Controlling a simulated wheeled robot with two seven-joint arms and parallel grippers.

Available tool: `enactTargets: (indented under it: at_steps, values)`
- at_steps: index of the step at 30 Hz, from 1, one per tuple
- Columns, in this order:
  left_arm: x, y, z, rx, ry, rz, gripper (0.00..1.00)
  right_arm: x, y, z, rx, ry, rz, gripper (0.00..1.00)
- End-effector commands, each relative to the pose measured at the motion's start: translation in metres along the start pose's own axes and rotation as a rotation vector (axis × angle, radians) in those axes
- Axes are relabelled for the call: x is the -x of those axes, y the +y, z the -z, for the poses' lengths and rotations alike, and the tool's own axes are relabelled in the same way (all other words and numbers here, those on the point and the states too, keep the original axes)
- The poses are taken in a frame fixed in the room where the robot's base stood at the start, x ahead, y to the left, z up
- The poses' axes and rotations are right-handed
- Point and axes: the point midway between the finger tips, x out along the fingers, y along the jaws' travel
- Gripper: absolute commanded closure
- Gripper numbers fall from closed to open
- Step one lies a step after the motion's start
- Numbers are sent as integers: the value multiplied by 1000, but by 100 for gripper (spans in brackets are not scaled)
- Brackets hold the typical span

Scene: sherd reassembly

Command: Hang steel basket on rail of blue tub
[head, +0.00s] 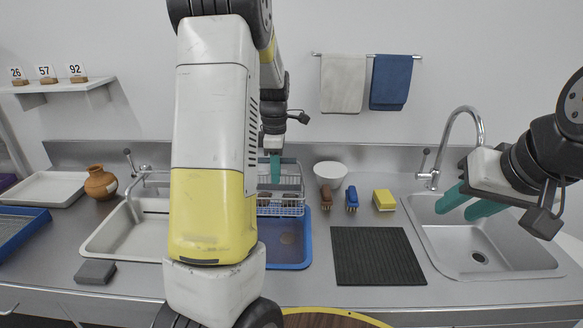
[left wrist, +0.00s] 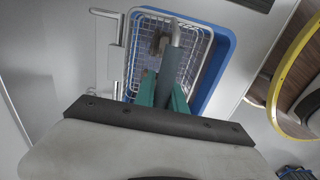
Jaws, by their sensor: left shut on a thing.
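The steel basket (head: 290,203) is a wire basket at the back part of the blue tub (head: 308,240). My left gripper (head: 275,170) is above it with teal fingers pointing down. In the left wrist view, the left gripper (left wrist: 163,90) is shut on the basket's grey handle bar. The basket's wire rim (left wrist: 131,55) lies over the tub's opening there, inside the outline of the blue tub (left wrist: 222,60). I cannot tell whether its hooks touch the rail. My left arm hides the tub's left side in the head view. My right gripper (head: 468,203) is open and empty over the right sink.
A white bowl (head: 331,173), brown brush (head: 326,196), blue brush (head: 351,198) and yellow sponge (head: 384,200) stand right of the basket. A dark ribbed mat (head: 377,256) lies in front of them. Sinks (head: 128,228) (head: 483,245) flank this area. A yellow-edged round board (head: 335,315) is at the front.

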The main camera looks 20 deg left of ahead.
Motion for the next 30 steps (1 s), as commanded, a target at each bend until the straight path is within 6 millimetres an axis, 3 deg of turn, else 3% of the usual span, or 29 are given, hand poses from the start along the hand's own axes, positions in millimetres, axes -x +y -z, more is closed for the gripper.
enactTargets:
  at_steps: [1,2,5,14,24,30]
  values:
    - [1,0,0,0,0,-1,100,0,0,0,0,0,0,64]
    - [1,0,0,0,0,-1,79,0,0,0,0,0,0,64]
    - [1,0,0,0,0,-1,59,0,0,0,0,0,0,64]
    - [3,0,0,0,0,-2,59,0,0,0,0,0,0,64]
    - [56,1,0,-1,-2,-5,59,0,0,0,0,0,0,64]
    - [77,0,0,-6,-3,-5,59,0,0,0,0,0,0,64]
